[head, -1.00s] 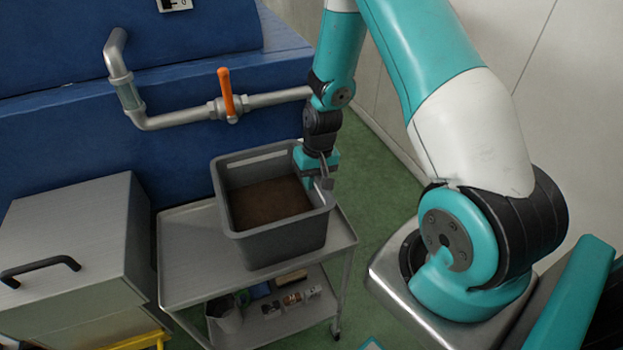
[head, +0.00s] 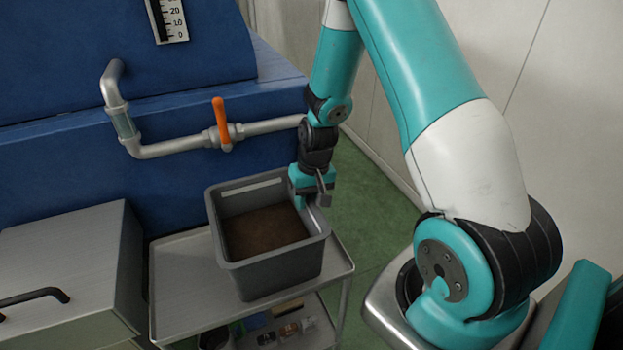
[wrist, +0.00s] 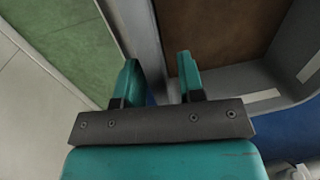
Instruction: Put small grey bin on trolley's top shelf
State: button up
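The grey bin (head: 275,271), with a brown inside, is upright on the trolley's top shelf (head: 185,290) in the head view. It appears to rest on the metal surface, toward the right of the shelf. My gripper (head: 322,200) points down at the bin's right rim. In the wrist view, the two teal fingers of my gripper (wrist: 158,75) stand apart on either side of the bin's rim (wrist: 147,50). A gap shows between the rim and the right finger. The fingertips' lower contact is hard to see.
A blue machine (head: 60,180) with a grey pipe and an orange valve handle (head: 221,125) stands behind. A metal cabinet (head: 75,250) is left of the trolley. Small items lie on the lower shelf (head: 320,338). Green floor (head: 375,205) is clear on the right.

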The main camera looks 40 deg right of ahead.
notch_tip(320, 180, up, 9)
jog(key=d+b, duration=0.1)
jog(key=s+a+r+n+y, duration=0.1)
jog(key=s+a+r+n, duration=0.2)
jog(key=a+r, duration=0.3)
jog(key=s+a+r+n, duration=0.2)
jog(key=s+a+r, duration=0.15)
jog(key=a, duration=0.45)
jog(key=s+a+r+n+y, duration=0.1)
jog(key=s+a+r+n, duration=0.1)
jog(key=s, duration=0.4)
jog(key=s+a+r+n, duration=0.3)
jog(key=s+a, duration=0.3)
jog(key=a, duration=0.1)
jog(key=shift+s+r+n+y, duration=0.25)
jog(key=shift+s+n+y, duration=0.05)
jog(key=shift+n+y, duration=0.1)
